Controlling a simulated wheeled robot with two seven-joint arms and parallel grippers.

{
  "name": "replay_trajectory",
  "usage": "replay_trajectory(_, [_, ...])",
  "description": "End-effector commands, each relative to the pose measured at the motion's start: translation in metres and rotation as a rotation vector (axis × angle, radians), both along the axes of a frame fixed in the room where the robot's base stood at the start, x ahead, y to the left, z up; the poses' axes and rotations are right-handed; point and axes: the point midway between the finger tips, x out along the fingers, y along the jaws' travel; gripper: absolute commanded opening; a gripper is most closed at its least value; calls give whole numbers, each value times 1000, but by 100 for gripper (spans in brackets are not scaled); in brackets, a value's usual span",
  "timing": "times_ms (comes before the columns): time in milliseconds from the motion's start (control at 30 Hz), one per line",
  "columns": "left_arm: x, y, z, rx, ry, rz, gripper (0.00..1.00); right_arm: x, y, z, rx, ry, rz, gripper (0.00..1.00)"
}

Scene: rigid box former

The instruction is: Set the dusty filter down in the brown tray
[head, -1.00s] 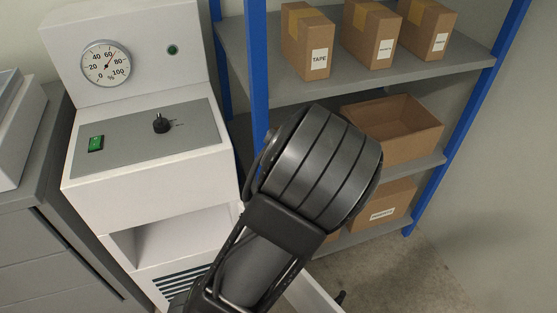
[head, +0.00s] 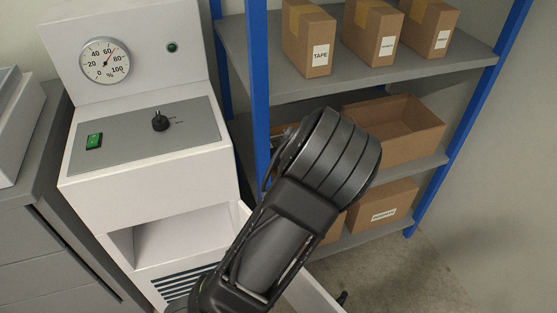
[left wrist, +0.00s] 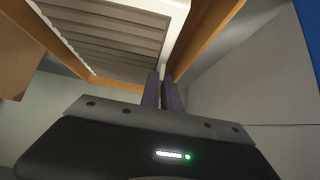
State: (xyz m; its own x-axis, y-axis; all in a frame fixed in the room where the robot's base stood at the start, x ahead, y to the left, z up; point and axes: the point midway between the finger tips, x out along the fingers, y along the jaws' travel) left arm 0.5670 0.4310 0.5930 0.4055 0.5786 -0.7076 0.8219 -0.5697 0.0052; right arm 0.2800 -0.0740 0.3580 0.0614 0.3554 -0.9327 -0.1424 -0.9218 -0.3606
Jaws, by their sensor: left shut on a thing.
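In the left wrist view my left gripper (left wrist: 163,90) has its two dark fingers close together, shut on the edge of the dusty filter (left wrist: 110,35). The filter has a white frame and grey-brown pleats. Brown walls of the brown tray (left wrist: 208,35) show on both sides of the filter; I cannot tell whether the filter rests on its floor. In the head view my left arm hides the gripper and most of that spot. A small brown edge (head: 284,129) shows beside the arm on the middle shelf. My right gripper is not in view.
A blue-posted shelf rack holds several labelled cartons (head: 309,45) on top. An open cardboard box (head: 418,137) stands right of my arm on the middle shelf, and a closed carton (head: 385,205) below. A white machine (head: 140,190) with a gauge and open bay stands left.

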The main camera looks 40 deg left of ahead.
Motion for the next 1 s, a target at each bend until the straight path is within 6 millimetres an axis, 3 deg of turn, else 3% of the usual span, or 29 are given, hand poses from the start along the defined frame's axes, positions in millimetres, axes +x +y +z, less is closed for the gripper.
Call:
replay_trajectory(100, [0, 0, -13, 1, 2, -1, 0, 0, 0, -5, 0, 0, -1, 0])
replay_trajectory(467, [0, 0, -15, 0, -1, 1, 0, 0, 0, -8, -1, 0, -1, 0])
replay_trajectory(600, [0, 0, -14, 0, 0, 0, 15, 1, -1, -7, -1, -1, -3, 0])
replay_trajectory(1000, [-1, -2, -9, 0, -1, -1, 15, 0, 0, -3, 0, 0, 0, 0])
